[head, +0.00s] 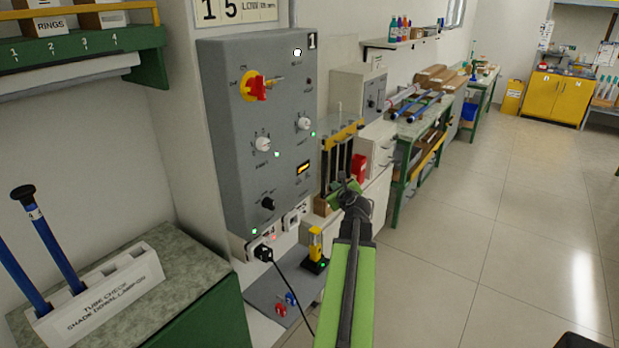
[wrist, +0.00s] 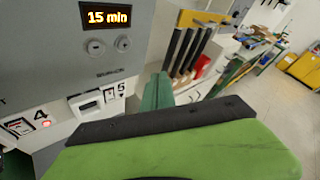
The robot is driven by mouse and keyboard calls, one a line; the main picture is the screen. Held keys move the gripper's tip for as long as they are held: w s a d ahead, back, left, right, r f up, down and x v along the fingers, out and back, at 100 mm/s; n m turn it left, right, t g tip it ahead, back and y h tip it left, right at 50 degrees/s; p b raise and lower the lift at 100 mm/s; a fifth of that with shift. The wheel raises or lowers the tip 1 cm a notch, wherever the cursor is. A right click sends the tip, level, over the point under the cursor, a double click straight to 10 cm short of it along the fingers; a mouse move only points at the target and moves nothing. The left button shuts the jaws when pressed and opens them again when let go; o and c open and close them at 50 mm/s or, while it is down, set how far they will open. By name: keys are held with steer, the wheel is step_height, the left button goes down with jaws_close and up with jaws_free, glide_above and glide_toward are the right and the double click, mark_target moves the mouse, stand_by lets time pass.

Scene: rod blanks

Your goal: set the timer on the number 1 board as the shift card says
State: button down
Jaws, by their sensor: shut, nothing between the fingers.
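The grey number 1 board (head: 255,110) stands upright on the wall, with a "1" plate at its top right. Its timer display (head: 303,168) glows amber; in the wrist view the display (wrist: 106,17) reads "15 min". Two round buttons, a left one (wrist: 95,47) and a right one (wrist: 123,44), sit below it. A card (head: 235,10) above the board shows a large "15"; its smaller print is cut off and not clearly legible. My gripper (head: 350,190) is shut and empty, right of the board's lower part and apart from it.
The board also has a red-and-yellow switch (head: 256,87), white knobs (head: 263,143) and a black knob (head: 267,204). Sockets and a black plug (head: 263,252) sit below. A rack of dark upright bars (head: 338,160) stands just behind my gripper.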

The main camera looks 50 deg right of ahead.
steer(key=w, duration=0.7)
steer(key=shift+w, duration=0.2)
stand_by(1.8)
steer(key=shift+w, duration=0.45)
steer(key=shift+w+d, duration=0.1)
steer(key=shift+w, duration=0.25)
stand_by(0.4)
stand_by(0.3)
steer(key=shift+s, duration=0.75)
steer(key=shift+s, duration=2.55)
